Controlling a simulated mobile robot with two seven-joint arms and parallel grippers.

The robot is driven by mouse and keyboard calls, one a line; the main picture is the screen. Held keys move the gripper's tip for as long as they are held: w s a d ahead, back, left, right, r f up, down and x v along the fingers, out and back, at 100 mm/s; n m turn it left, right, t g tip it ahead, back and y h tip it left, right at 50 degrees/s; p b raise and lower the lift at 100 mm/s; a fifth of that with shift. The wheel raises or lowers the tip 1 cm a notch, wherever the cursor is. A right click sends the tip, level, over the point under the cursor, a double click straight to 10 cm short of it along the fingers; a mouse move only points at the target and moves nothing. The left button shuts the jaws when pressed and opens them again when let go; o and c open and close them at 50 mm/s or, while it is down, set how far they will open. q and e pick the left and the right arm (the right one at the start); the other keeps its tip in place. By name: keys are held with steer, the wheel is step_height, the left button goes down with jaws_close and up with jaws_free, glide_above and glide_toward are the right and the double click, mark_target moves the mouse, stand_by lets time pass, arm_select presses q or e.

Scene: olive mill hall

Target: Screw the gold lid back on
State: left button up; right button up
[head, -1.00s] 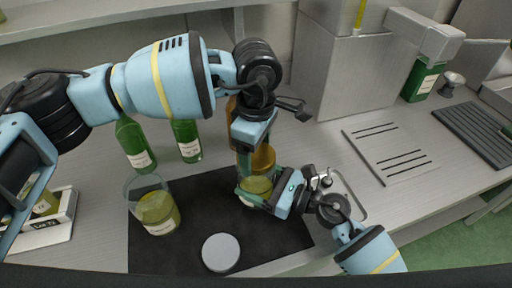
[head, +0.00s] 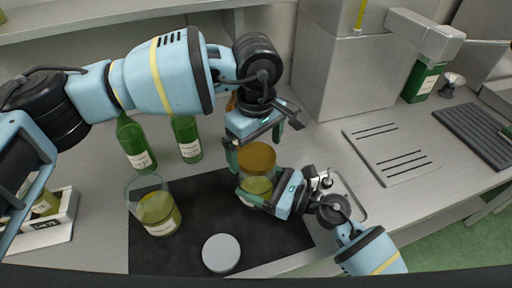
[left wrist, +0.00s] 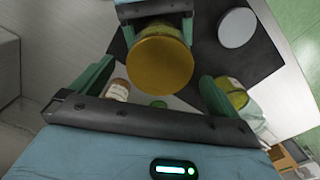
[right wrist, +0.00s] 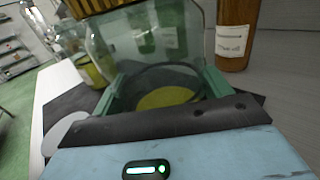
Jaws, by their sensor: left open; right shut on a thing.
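The gold lid (head: 257,157) sits on top of a glass jar (head: 257,186) with yellow-green contents. How tightly it sits cannot be told. My right gripper (head: 266,194) is shut on the jar's side; the jar fills the space between its fingers in the right wrist view (right wrist: 150,45). My left gripper (head: 256,142) is open just above and behind the lid, its fingers spread apart. In the left wrist view the lid (left wrist: 160,66) shows as a full gold disc beyond the open fingers, not touched by them.
A second glass jar (head: 158,213) and a pale round disc (head: 221,252) are on the black mat (head: 190,250). Green bottles (head: 135,143) (head: 187,138) stand behind. A labelled white tray (head: 60,225) is at left, a slotted plate (head: 392,153) at right.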

mark_target(272, 188)
arm_select(q)
step_height(272, 188, up, 11)
stand_by(0.4)
arm_select(e)
steer(key=o, duration=1.9)
arm_select(q)
steer(key=shift+g, duration=0.4)
steer(key=f, duration=0.1)
steer(key=f+b, duration=0.1)
steer(key=f, duration=0.2)
steer(key=shift+w+f, duration=0.2)
steer(key=shift+w, duration=0.2)
arm_select(e)
steer(key=v, duration=0.7)
steer(key=shift+f, duration=0.2)
arm_select(q)
steer(key=shift+f+b, duration=0.1)
steer(key=shift+b, duration=0.2)
arm_select(e)
steer(key=shift+s+d+r, duration=0.2)
steer(key=shift+d, duration=0.2)
arm_select(q)
steer(key=shift+f, duration=0.1)
arm_select(e)
steer(key=shift+s, duration=0.1)
